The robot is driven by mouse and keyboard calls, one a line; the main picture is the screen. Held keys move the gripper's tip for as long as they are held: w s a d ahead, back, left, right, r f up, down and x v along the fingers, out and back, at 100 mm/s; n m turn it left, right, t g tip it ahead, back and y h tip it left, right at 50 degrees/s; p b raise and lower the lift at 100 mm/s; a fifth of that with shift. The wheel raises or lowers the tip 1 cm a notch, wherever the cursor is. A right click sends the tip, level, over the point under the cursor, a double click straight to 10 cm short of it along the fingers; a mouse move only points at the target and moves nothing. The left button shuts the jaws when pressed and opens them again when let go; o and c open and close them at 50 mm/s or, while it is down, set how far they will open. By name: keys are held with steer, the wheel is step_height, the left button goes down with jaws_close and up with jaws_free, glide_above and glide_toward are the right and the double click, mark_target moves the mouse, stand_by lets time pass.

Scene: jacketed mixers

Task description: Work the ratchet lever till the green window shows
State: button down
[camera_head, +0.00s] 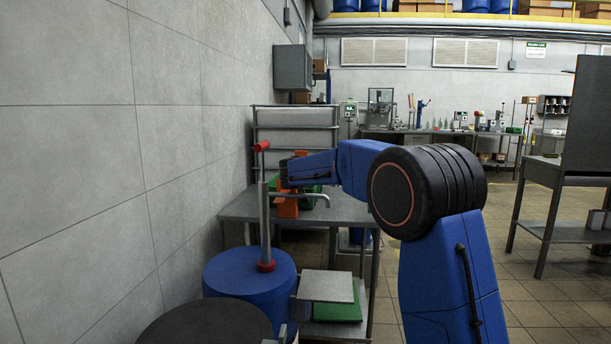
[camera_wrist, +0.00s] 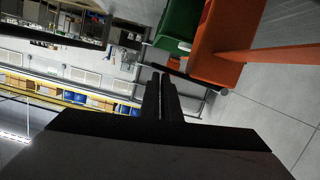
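An orange device (camera_head: 287,206) stands on the metal table, partly hidden behind my blue arm in the head view. In the wrist view its orange body (camera_wrist: 217,45) is at the upper right, and a long flat orange bar (camera_wrist: 285,53), which looks like the lever, runs from it to the right edge. My gripper (camera_wrist: 160,76) points up the wrist picture, with its dark fingers close together and nothing visible between them. It is apart from the bar, to its left in that view. I cannot make out a green window in either view.
A green crate (camera_wrist: 178,22) is beside the orange body. The metal table (camera_head: 345,212) stands against the tiled wall. A blue drum (camera_head: 250,282) with a red-capped grey pump (camera_head: 264,215) stands in front of it. Open floor (camera_head: 540,285) lies to the right.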

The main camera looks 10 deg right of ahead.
steer(key=shift+f, duration=0.25)
step_height(320, 180, up, 10)
steer(key=shift+r, duration=0.2)
stand_by(0.4)
stand_by(0.8)
steer(key=s+a+f+n, duration=0.2)
steer(key=s+a, duration=0.3)
steer(key=s, duration=0.3)
steer(key=shift+s+a+f+h, duration=0.15)
steer(key=shift+a+f+h, duration=0.2)
steer(key=shift+f, duration=0.25)
steer(key=x, duration=1)
